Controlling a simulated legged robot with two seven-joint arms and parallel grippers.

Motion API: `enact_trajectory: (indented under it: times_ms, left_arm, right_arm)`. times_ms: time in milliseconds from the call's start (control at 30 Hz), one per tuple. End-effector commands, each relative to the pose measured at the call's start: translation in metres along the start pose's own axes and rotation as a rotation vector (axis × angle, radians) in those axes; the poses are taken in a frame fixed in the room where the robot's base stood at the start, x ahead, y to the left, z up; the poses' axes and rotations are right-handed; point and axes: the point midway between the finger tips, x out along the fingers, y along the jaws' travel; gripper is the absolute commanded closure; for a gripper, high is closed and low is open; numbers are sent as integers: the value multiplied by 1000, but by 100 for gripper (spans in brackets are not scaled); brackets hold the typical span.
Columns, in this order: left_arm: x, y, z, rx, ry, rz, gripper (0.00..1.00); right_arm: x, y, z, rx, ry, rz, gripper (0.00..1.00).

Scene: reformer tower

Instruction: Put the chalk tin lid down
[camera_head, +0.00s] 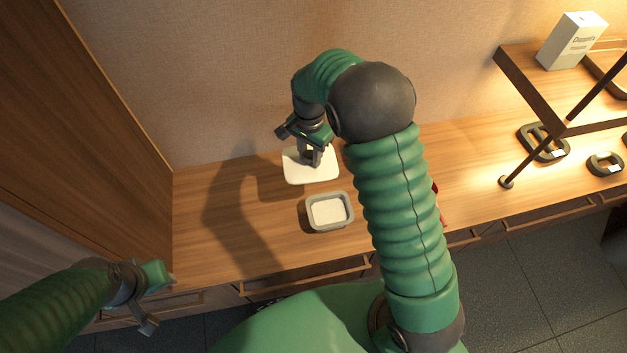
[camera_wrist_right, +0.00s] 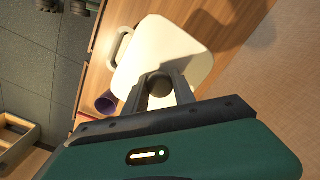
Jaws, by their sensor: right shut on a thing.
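The chalk tin lid (camera_head: 297,170) is a white rounded square plate with a dark knob, at the back of the desk. My right gripper (camera_head: 311,158) is shut on the knob from above. In the right wrist view the fingers (camera_wrist_right: 163,88) close around the knob, and the white lid (camera_wrist_right: 175,45) lies flat beyond them. I cannot tell whether the lid touches the desk. The open chalk tin (camera_head: 329,212), grey with a pale inside, stands just in front of the lid. My left gripper (camera_head: 152,300) is empty, its fingers apart, at the front left.
The wooden desk (camera_head: 240,245) is clear left of the tin. A wooden cabinet side (camera_head: 100,110) bounds it at left. At right stands a raised shelf (camera_head: 530,85) with a white box (camera_head: 571,41). A purple cup (camera_wrist_right: 106,104) shows in the right wrist view.

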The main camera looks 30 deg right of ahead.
Motion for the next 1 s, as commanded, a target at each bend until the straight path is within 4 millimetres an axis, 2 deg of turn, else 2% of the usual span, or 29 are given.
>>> enact_trajectory:
  times_ms: [33,167,300,400,500,667,1000]
  left_arm:
    - [18,0,4,0,0,0,64]
    - [50,0,12,0,0,0,64]
    - [90,0,21,-1,-1,0,64]
    - [109,0,26,-1,-1,0,64]
    - [120,0,28,-1,0,0,64]
    - [127,0,30,0,0,0,64]
    - [151,0,36,-1,0,0,64]
  right_arm:
    - [19,-6,-6,89,1,0,100]
    - [54,-21,-30,434,2,1,100]
    - [96,-39,-62,900,6,-3,100]
    - [117,-49,-78,1179,7,-5,100]
    - [129,-56,-88,1374,7,-8,100]
    - [140,-60,-93,1505,7,-8,100]
    - [200,-60,-94,1511,7,-6,100]
